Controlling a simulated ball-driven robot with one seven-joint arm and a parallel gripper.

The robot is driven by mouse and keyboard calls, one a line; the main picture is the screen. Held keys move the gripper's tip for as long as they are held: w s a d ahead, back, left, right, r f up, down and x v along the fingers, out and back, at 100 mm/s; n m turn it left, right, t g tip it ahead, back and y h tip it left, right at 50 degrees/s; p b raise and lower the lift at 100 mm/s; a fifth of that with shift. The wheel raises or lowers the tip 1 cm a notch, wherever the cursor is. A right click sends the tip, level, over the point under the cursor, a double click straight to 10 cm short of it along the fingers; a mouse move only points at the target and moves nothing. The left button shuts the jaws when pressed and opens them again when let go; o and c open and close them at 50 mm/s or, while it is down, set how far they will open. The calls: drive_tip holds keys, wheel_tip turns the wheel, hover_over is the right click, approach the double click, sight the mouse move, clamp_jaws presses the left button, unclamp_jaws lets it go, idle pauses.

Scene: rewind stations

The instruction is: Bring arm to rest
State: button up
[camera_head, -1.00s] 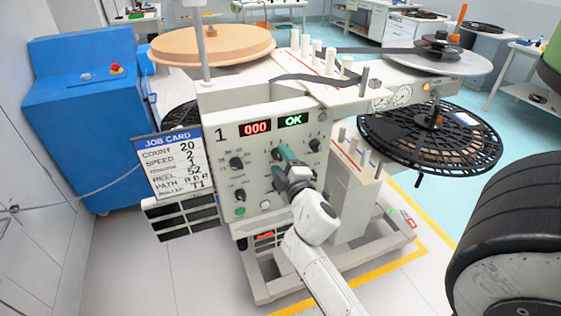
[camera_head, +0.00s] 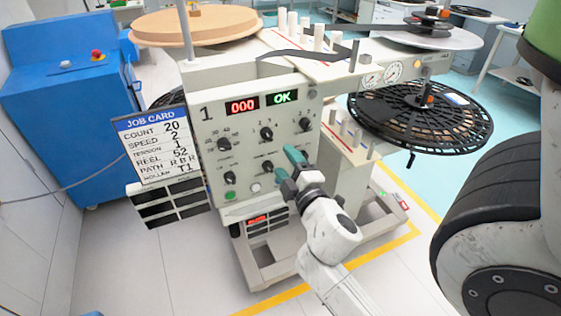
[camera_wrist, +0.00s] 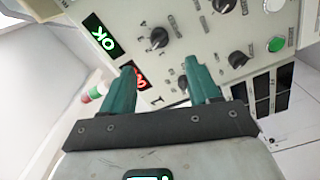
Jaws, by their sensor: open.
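My gripper (camera_head: 288,160) has two teal fingers and is in front of the machine's control panel (camera_head: 235,150), toward its lower right. In the wrist view the fingers (camera_wrist: 160,88) stand apart with nothing between them. The panel carries several black knobs, a red display (camera_head: 242,106) reading 000, a green display (camera_head: 282,98) reading OK and a green button (camera_head: 230,195). Part of the panel is hidden behind my gripper. My arm reaches up from the bottom of the head view, bent at the wrist. I cannot tell the exact gap between fingertips and panel.
A job card (camera_head: 155,145) hangs at the panel's left. A black reel (camera_head: 430,122) juts out at the right, and a wooden disc (camera_head: 165,27) sits on top. A blue cabinet (camera_head: 70,110) stands at the left. Floor is clear in front, with a yellow line (camera_head: 370,262).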

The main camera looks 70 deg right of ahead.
idle(0.3)
drive_tip(key=a+f+m+g+y+p, duration=0.1)
drive_tip(key=a+f+m+g+y, duration=0.5)
drive_tip(key=f, duration=0.7)
drive_tip(key=s+a+f+g+y, duration=0.2)
drive_tip(key=a+f+y, duration=0.1)
drive_tip(key=a, duration=0.5)
drive_tip(key=s+a+f+n+g+y, duration=0.1)
drive_tip(key=s+a+f+g+y, duration=0.1)
drive_tip(key=a, duration=0.7)
drive_tip(key=shift+s+a+f+g+y+p, duration=0.2)
drive_tip(key=shift+s+f+g+y+p, duration=0.15)
drive_tip(key=shift+f+y, duration=0.65)
drive_tip(key=shift+r, duration=0.2)
